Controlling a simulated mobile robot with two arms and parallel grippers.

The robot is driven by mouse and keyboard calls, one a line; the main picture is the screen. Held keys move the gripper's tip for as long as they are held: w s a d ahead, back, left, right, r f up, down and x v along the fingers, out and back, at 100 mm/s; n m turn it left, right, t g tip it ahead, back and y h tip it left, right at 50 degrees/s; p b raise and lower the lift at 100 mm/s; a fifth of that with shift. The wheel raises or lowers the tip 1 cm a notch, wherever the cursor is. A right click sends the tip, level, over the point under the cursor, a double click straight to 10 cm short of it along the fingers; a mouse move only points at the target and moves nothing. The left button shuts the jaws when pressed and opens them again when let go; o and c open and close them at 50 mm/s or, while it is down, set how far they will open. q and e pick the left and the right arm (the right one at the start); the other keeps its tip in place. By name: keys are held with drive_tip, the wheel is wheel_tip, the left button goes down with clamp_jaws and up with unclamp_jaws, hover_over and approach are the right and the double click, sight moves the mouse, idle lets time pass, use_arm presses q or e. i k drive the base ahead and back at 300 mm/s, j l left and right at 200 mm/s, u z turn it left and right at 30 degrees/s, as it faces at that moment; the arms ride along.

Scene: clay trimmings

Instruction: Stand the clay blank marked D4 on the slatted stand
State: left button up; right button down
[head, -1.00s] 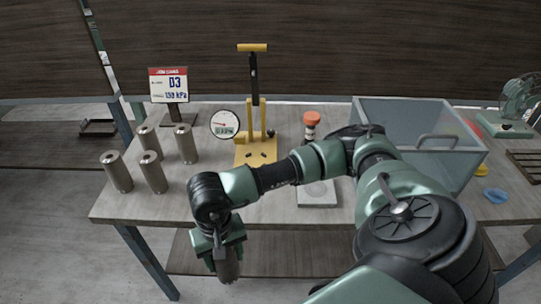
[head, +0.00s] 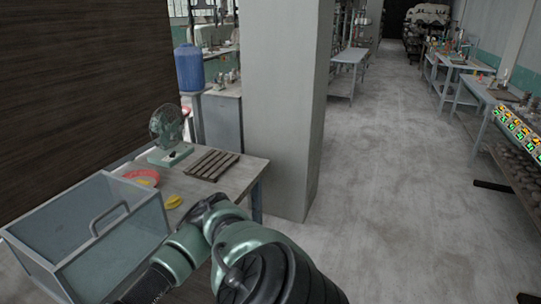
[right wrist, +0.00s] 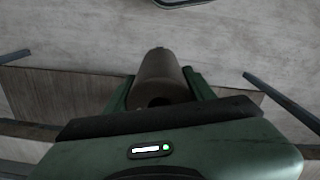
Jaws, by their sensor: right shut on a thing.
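A grey-brown cylindrical clay blank (right wrist: 160,70) shows in the right wrist view. My right gripper (right wrist: 160,88) is shut around it, one finger on each side. No mark can be read on the blank. The slatted stand (head: 211,165), with dark parallel slats, lies on the right end of the bench in the head view and is empty. My right arm crosses the bottom of the head view, but its gripper is outside that view. My left gripper is in neither current view.
A clear-walled bin (head: 95,232) stands on the bench left of the stand. A small green fan (head: 168,133), a red ring (head: 142,177) and a yellow piece (head: 173,201) are near the stand. A grey pillar (head: 272,100) rises behind the bench's right end. Open floor lies right.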

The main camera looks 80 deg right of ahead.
sight(212, 162)
drive_tip(key=l+z, duration=0.25)
drive_tip(key=l, duration=0.2)
drive_tip(key=i+l+z, duration=0.2)
drive_tip(key=l, duration=0.2)
drive_tip(key=l+z, duration=0.25)
drive_tip(key=l, duration=0.2)
drive_tip(key=i+l+z, duration=0.45)
drive_tip(key=l, duration=0.3)
drive_tip(key=k, duration=0.1)
